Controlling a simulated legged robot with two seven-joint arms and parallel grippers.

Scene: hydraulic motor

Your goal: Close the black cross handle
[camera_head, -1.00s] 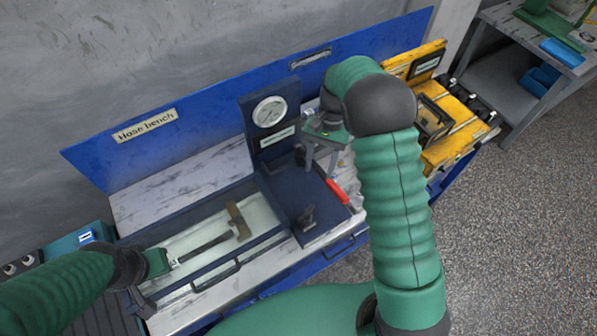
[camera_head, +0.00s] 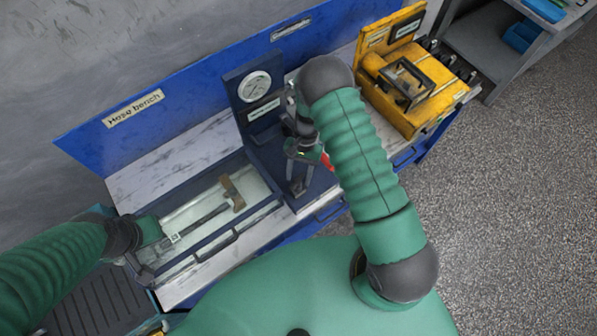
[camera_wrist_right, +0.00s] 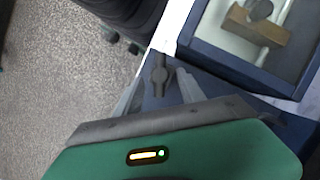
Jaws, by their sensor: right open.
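The black cross handle (camera_wrist_right: 160,72) stands on the dark blue base below the gauge panel. In the right wrist view it lies between the two grey fingers of my right gripper (camera_wrist_right: 158,90), close to their tips. The fingers are apart and open; I cannot tell whether either touches it. In the head view my right gripper (camera_head: 297,178) is over the front of the base and largely hides the handle. My left gripper (camera_head: 168,238) is at the left end of the tray, by the tool's dark shaft; its jaws are too unclear to judge.
A gauge (camera_head: 254,86) stands on the upright panel behind. A red-handled part (camera_head: 326,161) is partly hidden by my right arm. A yellow unit (camera_head: 415,95) stands at the right.

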